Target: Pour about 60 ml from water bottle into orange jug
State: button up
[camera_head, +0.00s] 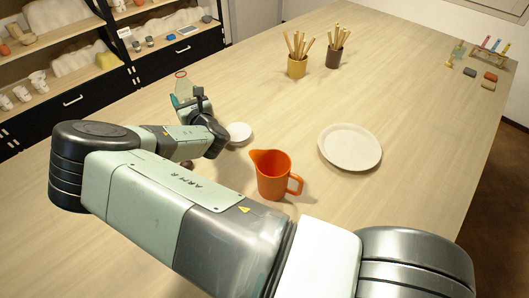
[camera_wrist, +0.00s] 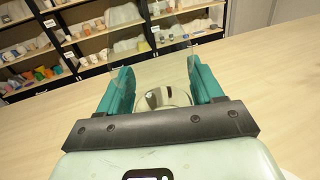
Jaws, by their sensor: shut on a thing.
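The orange jug (camera_head: 272,177) stands upright on the table near the middle of the head view, its spout to the left and its handle to the right. My gripper (camera_head: 188,97) is up and to the left of the jug, apart from it. It is shut on a clear vessel with a reddish rim, which I take for the water bottle (camera_head: 182,82). In the wrist view the clear bottle (camera_wrist: 160,70) sits between the teal fingers of my gripper (camera_wrist: 162,88). My wrist partly hides the bottle in the head view, and its water level cannot be made out.
A small white dish (camera_head: 239,132) lies between my wrist and the jug. A pale plate (camera_head: 349,151) lies right of the jug. Two tool pots, yellow (camera_head: 297,67) and brown (camera_head: 334,57), stand farther back.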

jog(key=s+d+m+t+h, duration=0.2)
jog(key=s+d+m+h, duration=0.6)
jog(key=s+d+h, duration=0.4)
jog(key=s+d, duration=0.3)
jog(key=d, duration=0.1)
jog(key=shift+s, duration=0.35)
jog(key=shift+d+m, duration=0.1)
jog(key=shift+m, duration=0.2)
